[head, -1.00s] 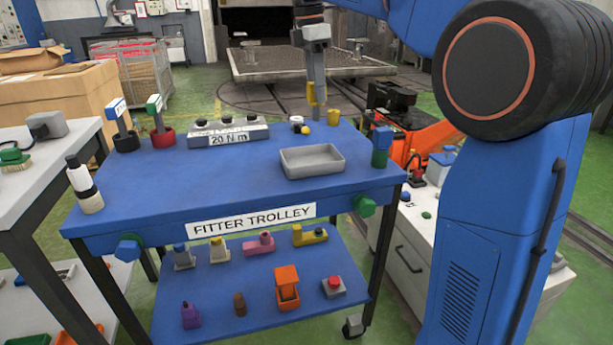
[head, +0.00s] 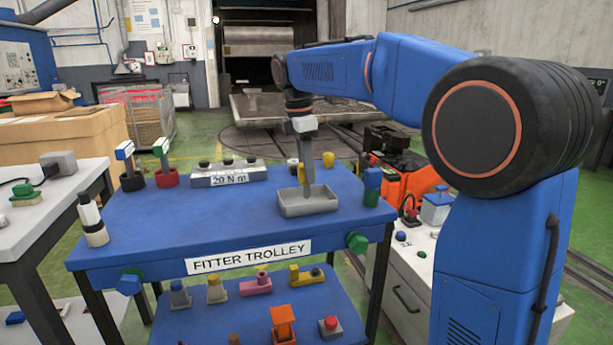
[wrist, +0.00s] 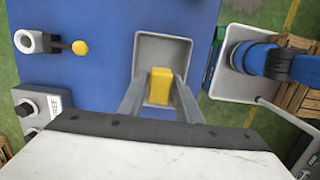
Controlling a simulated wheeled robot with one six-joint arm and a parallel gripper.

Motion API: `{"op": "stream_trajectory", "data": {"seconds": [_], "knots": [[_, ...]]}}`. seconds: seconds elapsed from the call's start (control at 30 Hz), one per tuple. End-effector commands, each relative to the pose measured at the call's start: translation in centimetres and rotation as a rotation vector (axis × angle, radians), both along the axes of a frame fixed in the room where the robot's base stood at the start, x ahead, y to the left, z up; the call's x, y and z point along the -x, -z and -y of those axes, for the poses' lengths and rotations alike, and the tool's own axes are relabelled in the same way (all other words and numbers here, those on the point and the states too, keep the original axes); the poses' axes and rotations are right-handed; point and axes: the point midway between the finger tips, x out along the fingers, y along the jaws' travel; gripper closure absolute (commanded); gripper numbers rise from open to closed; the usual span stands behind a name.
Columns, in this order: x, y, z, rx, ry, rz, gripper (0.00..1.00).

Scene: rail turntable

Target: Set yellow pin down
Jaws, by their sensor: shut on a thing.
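The yellow pin (wrist: 160,86) is between the two fingers of my gripper (wrist: 158,98), which is shut on it. In the wrist view the pin appears inside the outline of the grey tray (wrist: 145,45). In the head view my gripper (head: 304,183) points down at the grey tray (head: 296,210) on the blue trolley top, with a bit of the yellow pin (head: 301,173) showing beside the fingers. I cannot tell whether the pin touches the tray floor.
A blue-and-green piece (head: 372,187) stands at the right edge.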

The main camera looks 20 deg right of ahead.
Motion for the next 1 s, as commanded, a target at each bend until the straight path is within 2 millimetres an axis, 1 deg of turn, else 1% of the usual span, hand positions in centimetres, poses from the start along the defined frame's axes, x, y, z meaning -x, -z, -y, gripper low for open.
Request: {"op": "stream_trajectory", "data": {"seconds": [0.03,0.13,0.5,0.53,0.57,0.6,0.87,1.0], "knots": [[0.1,0.8,0.0,0.0,0.0,-0.002,0.96],[0.0,1.7,0.0,0.0,0.0,-0.001,0.96],[0.0,2.1,0.0,0.0,0.0,0.0,0.96],[0.0,2.1,0.0,0.0,0.0,0.0,0.67],[0.0,2.1,0.0,0.0,0.0,0.0,0.6],[0.0,2.1,0.0,0.0,0.0,0.0,0.5],[0.0,2.1,0.0,0.0,0.0,0.0,0.5],[0.0,1.6,0.0,0.0,0.0,0.001,0.5]]}}
